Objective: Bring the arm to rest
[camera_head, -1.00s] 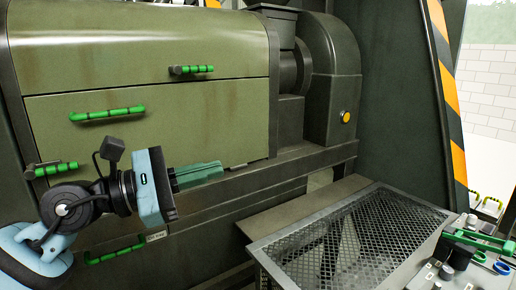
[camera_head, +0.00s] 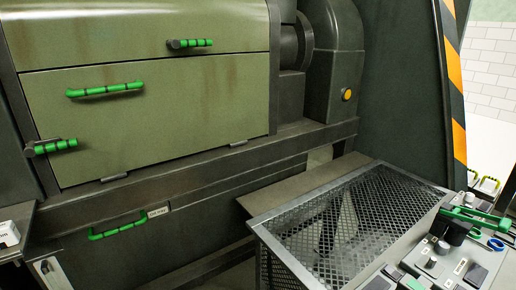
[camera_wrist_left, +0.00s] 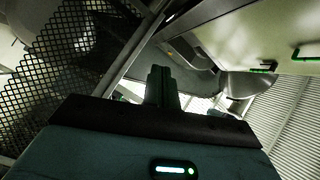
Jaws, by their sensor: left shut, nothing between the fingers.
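My left arm is out of the head view. My left gripper (camera_wrist_left: 161,88) shows in the left wrist view, with its dark fingers together and nothing between them. It points toward a gap between a dark mesh on the left and machine panels on the right, apart from both as far as I can tell. My right gripper is not in either view.
The green machine (camera_head: 150,110) has green handles on its closed panels. A mesh basket (camera_head: 345,225) stands at the right front. A control panel (camera_head: 450,262) with a green lever is at the lower right. A small white box (camera_head: 8,234) sits at the far left.

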